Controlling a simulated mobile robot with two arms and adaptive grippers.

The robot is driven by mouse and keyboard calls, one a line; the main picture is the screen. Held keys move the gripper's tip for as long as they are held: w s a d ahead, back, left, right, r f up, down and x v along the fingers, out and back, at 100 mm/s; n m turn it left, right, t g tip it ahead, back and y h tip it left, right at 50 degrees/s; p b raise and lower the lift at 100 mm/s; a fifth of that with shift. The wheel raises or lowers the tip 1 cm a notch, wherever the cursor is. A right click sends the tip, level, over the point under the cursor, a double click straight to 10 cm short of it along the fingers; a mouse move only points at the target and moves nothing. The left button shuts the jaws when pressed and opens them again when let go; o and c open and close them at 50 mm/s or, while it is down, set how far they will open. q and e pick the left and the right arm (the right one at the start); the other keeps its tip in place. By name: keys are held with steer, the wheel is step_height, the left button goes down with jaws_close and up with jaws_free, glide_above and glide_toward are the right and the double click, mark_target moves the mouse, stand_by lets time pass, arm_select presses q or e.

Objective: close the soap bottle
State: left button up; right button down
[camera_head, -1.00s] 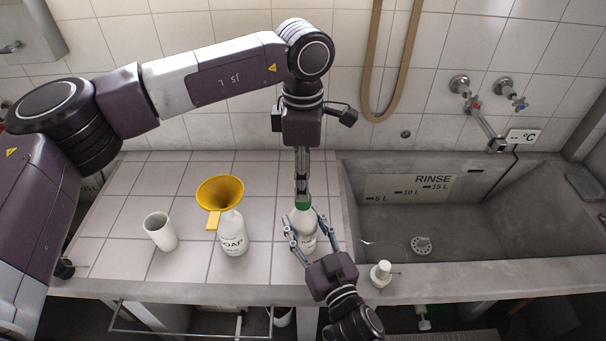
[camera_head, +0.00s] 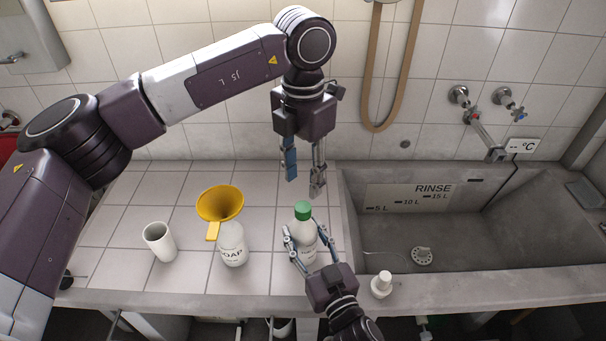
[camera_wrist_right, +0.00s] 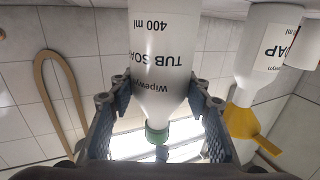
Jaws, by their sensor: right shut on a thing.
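A white soap bottle (camera_head: 304,246) with a green cap (camera_head: 303,210) on its top stands upright on the tiled counter. In the right wrist view the bottle (camera_wrist_right: 160,55) reads "TUB SOAP 400 ml", and its green cap (camera_wrist_right: 157,132) sits on the neck. My right gripper (camera_head: 303,238) is shut on the bottle's body from the front. My left gripper (camera_head: 303,186) is open and empty, above and behind the cap, its fingers apart and clear of it. Whether the cap is fully tight cannot be told.
A second soap bottle (camera_head: 232,245) with a yellow funnel (camera_head: 219,203) in its mouth stands to the left. A white cup (camera_head: 160,242) is further left. A white pump top (camera_head: 382,284) sits on the front rim of the concrete sink (camera_head: 470,287). A tap and hose are behind.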

mark_target(303, 207)
arm_select(q)
steer(key=shift+f, duration=4.05)
jaws_close()
steer(key=shift+o, duration=0.8)
jaws_free()
